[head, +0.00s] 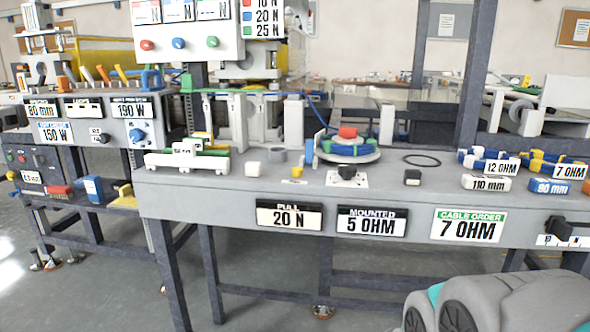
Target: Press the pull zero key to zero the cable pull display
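The cable pull display (289,216) is a black-framed plate on the front edge of the grey bench, headed PULL and reading 20 N. No key in view is legibly marked as the pull zero key. My gripper is not in view; only grey and teal parts of my own body show at lower right.
Beside the pull display are the MOUNTED 5 OHM plate (371,222) and the CABLE ORDER 7 OHM plate (467,226). A black knob (560,228) sits at the right edge. A round turntable (347,156) carries coloured parts. Floor in front of the bench is clear at left.

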